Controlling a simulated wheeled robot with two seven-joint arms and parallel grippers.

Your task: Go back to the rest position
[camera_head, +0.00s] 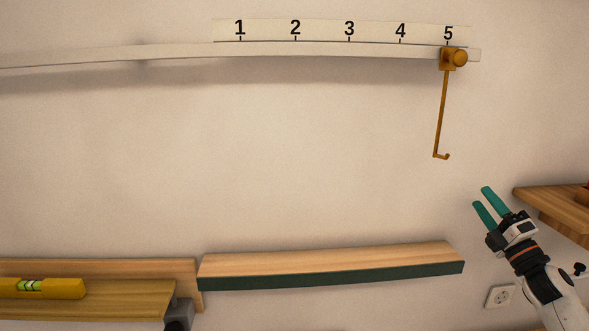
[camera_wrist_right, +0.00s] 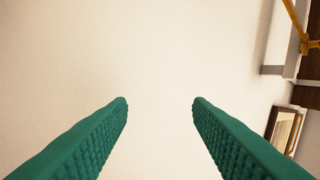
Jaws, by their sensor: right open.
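My right gripper (camera_head: 484,200) is at the lower right of the head view, in front of the bare wall, with its green fingers apart and nothing between them. In the right wrist view both fingers (camera_wrist_right: 160,105) are spread with only plain wall between them. A brass slider with a round knob (camera_head: 455,58) sits on the white rail (camera_head: 330,51) at the 5 mark, and its hook rod (camera_head: 440,115) hangs down, empty, up and to the left of the gripper. My left gripper is not in view.
A numbered strip (camera_head: 320,30) runs above the rail. A wooden ledge with a dark green front (camera_head: 330,265) is below. A yellow spirit level (camera_head: 45,288) lies at lower left. A wooden shelf (camera_head: 555,205) is close to the right of my gripper. A framed print (camera_wrist_right: 285,130) shows in the wrist view.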

